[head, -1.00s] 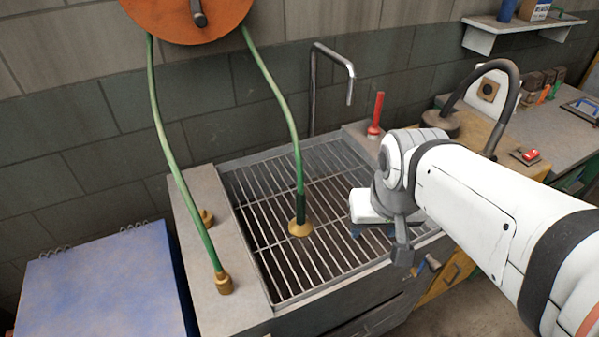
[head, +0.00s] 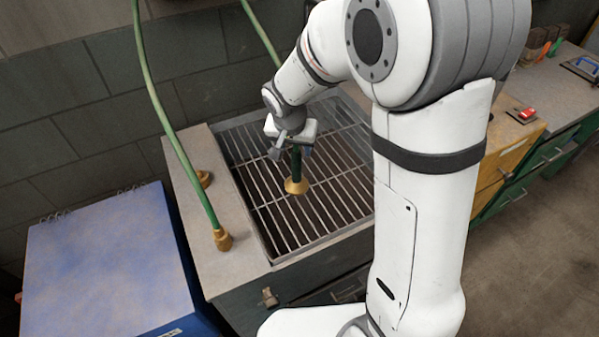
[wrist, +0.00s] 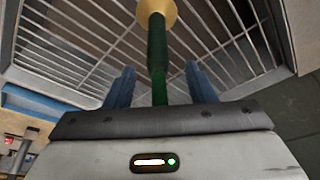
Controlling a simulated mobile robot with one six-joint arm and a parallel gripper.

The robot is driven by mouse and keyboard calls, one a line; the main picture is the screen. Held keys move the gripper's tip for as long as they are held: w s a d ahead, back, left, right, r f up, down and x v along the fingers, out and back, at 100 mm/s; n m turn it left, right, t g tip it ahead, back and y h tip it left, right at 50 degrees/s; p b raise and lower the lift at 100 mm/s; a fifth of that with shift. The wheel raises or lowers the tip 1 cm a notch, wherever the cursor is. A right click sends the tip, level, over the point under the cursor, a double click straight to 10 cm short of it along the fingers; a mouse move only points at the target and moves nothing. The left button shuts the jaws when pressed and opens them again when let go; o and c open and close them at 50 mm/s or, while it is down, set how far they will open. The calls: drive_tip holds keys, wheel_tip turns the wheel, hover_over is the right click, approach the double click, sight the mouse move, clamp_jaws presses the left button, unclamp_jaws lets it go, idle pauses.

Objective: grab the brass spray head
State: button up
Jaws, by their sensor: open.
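The brass spray head (head: 296,187) hangs above the metal grate, flared end down, below a dark green grip on a green hose. It also shows at the top of the wrist view (wrist: 157,11). My gripper (head: 297,148) is at the hose just above the spray head. In the wrist view, its blue fingers (wrist: 160,80) are open, one on each side of the dark grip and hose, with gaps on both sides. My gripper hides part of the hose in the head view.
The grate (head: 335,205) fills the sink top, with grey rims around it. Another green hose (head: 170,130) runs down to a brass fitting (head: 222,239) on the left rim. A blue spiral-bound pad (head: 105,255) lies at the left. The wall stands close behind.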

sight(297, 157)
drive_tip(key=p+x, duration=0.1)
drive_tip(key=x, duration=0.5)
drive_tip(key=shift+c, duration=0.5)
drive_tip(key=shift+r, duration=0.1)
clamp_jaws()
